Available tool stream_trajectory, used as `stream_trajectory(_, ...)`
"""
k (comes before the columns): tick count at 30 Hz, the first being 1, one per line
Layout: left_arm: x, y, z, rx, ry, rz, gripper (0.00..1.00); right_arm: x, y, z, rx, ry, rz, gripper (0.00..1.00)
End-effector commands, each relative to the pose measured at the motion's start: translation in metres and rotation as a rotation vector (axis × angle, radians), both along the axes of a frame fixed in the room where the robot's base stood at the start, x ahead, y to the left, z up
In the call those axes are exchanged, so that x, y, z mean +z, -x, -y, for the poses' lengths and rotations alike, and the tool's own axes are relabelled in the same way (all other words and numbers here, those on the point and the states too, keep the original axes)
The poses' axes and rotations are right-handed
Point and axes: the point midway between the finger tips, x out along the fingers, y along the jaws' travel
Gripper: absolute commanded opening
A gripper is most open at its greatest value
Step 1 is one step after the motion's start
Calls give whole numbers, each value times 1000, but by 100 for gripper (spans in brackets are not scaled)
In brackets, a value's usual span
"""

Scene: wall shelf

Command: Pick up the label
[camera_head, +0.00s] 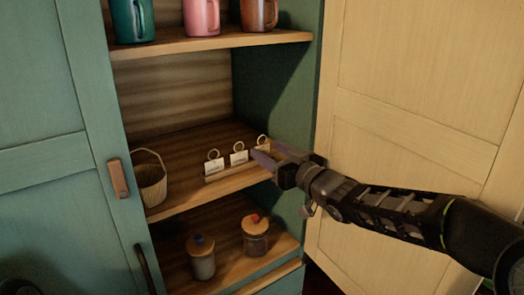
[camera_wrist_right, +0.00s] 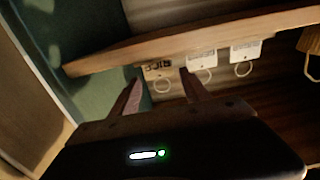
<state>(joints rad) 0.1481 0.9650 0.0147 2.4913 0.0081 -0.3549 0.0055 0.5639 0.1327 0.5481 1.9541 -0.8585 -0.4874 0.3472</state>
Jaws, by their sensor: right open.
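Three small labels with rings stand in a row along the front edge of the middle shelf: a left label (camera_head: 214,166), a middle label (camera_head: 238,158) and a right label (camera_head: 262,145). My right gripper (camera_head: 268,155) is open in front of the right label and partly covers it. In the right wrist view the row appears upside down. There the nearest label (camera_wrist_right: 157,72), with dark lettering, lies just past and between the open fingertips (camera_wrist_right: 160,86). The other two labels (camera_wrist_right: 201,62) are beside it. Nothing is held.
A wicker basket (camera_head: 151,182) stands at the left of the middle shelf (camera_head: 185,150). Mugs (camera_head: 201,17) stand on the shelf above; two lidded jars (camera_head: 256,238) stand below. The open cream door (camera_head: 410,100) is close on the right, the teal door (camera_head: 60,130) on the left.

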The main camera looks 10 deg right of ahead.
Motion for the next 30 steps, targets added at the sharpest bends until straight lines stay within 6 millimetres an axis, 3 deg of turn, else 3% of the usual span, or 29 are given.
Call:
stream_trajectory(9,11,2,-1,2,-3,-4,100,2,-35,-14,2,-1,1,55)
stream_trajectory(27,10,1,-1,1,-3,-4,100,1,-36,-14,1,1,1,55)
stream_trajectory(30,10,1,-1,1,-3,-4,100,1,-36,-14,1,1,1,47)
